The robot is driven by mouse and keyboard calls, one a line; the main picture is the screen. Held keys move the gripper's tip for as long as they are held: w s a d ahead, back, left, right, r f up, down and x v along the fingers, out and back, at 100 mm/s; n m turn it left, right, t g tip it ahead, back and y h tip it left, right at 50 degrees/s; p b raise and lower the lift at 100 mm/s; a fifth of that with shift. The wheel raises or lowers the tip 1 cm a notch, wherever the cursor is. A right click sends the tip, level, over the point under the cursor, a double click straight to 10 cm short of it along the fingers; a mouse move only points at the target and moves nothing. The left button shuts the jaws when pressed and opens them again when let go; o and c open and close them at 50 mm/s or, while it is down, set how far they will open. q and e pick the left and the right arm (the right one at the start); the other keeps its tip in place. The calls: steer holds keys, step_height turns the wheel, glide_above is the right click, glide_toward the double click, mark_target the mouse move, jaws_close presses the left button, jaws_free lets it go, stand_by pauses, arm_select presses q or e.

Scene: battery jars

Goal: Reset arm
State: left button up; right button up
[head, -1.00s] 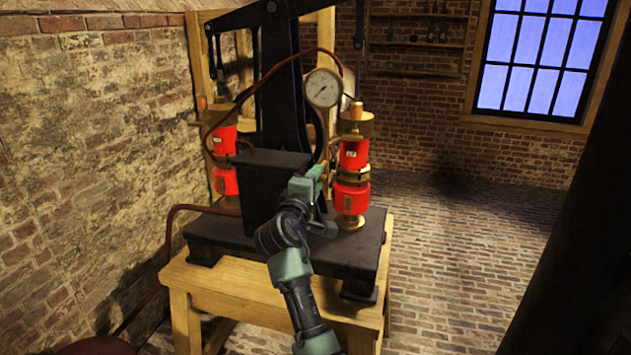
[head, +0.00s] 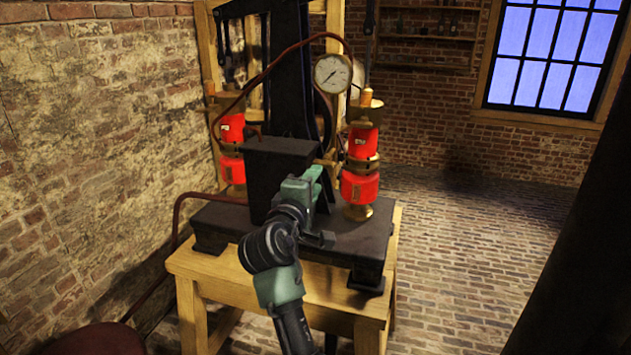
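My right arm reaches up from the bottom centre, and its gripper (head: 318,208) is in front of the dark press block, left of the right battery jar. Its fingertips are small and dark against the black base, so I cannot tell if they are apart. No held thing shows. The right red-and-brass battery jar (head: 360,187) stands upright on the black base (head: 223,224). The left red-and-brass jar (head: 231,131) stands behind at the left, partly hidden by the dark block (head: 275,175). My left gripper is not in view.
The wooden table (head: 330,305) carries the base. A round gauge (head: 333,73) and dark red hoses hang above it. A brick wall (head: 90,130) is close at the left. The brick floor (head: 480,260) at the right is open. A dark, unclear shape fills the right edge.

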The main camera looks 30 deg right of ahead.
stand_by(0.3)
